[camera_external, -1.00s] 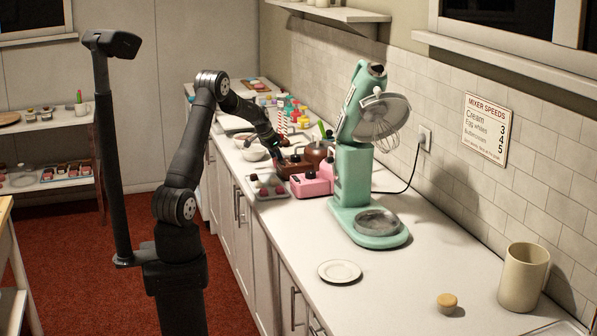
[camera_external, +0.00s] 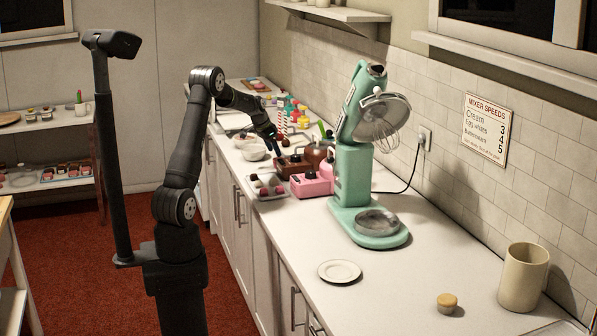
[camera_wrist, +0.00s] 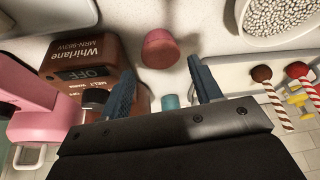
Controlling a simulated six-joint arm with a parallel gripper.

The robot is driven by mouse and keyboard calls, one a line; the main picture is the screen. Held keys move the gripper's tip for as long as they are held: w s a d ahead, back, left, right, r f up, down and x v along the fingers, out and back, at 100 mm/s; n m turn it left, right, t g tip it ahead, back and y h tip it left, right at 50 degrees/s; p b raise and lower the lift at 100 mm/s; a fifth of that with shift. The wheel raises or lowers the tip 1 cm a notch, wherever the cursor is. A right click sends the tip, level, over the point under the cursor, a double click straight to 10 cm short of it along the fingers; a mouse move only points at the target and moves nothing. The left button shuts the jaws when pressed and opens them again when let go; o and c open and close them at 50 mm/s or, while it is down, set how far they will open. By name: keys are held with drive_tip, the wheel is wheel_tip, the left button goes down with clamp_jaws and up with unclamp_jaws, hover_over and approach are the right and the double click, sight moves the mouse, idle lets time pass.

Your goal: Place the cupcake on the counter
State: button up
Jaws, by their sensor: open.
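A small pink, rounded cupcake-like thing (camera_wrist: 159,48) stands on the pale counter (camera_wrist: 205,22) in the wrist view, just beyond my fingertips. My gripper (camera_wrist: 163,72) is open, with its two blue-grey fingers apart and nothing held between them. A small teal thing (camera_wrist: 170,102) shows lower down between the fingers, partly hidden by my gripper. In the external view my gripper (camera_external: 277,148) is over the far part of the counter (camera_external: 400,285), near the brown machine. I cannot make out the pink thing there. A tray (camera_external: 263,195) of small cakes sits nearby.
A brown melter (camera_wrist: 95,55) and a pink appliance (camera_wrist: 40,105) are left of my fingers. A bowl of white beads (camera_wrist: 280,20) and several cake pops (camera_wrist: 262,74) are right. The green mixer (camera_external: 352,180) stands mid-counter; a white plate (camera_external: 340,271) lies in front with free room around it.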

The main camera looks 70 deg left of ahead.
drive_tip(key=v, duration=0.7)
drive_tip(key=shift+r, duration=0.2)
drive_tip(key=shift+s, duration=0.1)
drive_tip(key=x, duration=1.2)
drive_tip(key=shift+f, duration=0.15)
wheel_tip(320, 180, up, 2)
drive_tip(key=shift+r, duration=0.9)
